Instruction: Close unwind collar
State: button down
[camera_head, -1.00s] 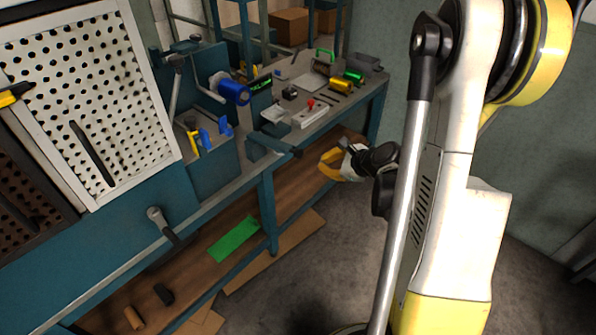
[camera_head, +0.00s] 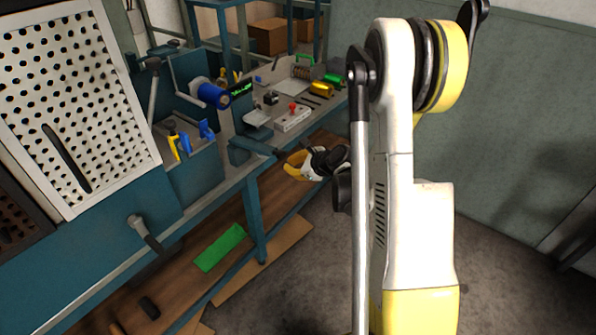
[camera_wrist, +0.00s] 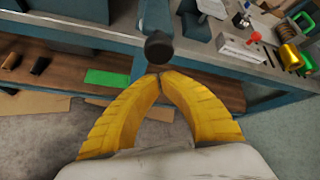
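A blue roll (camera_head: 212,93) sits on a shaft on the teal bench. I cannot single out the unwind collar on or near it with certainty. My gripper (camera_head: 290,163) has yellow fingers and hangs low in front of the bench, to the right of and below the roll. In the wrist view, the two fingertips of my gripper (camera_wrist: 160,75) meet with nothing seen between them. A dark round knob (camera_wrist: 159,47) shows just beyond the tips; I cannot tell whether they touch it. The blue roll is not clearly seen in the wrist view.
The bench top holds a white block with a red knob (camera_head: 293,116), a gold roll (camera_head: 321,89) and small tools. A perforated panel (camera_head: 65,100) stands at the left. A green sheet (camera_head: 220,247) lies on the lower shelf. The floor at right is clear.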

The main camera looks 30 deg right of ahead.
jog(key=shift+a+r, duration=0.2)
jog(key=shift+r, duration=0.15)
jog(key=shift+w, duration=0.1)
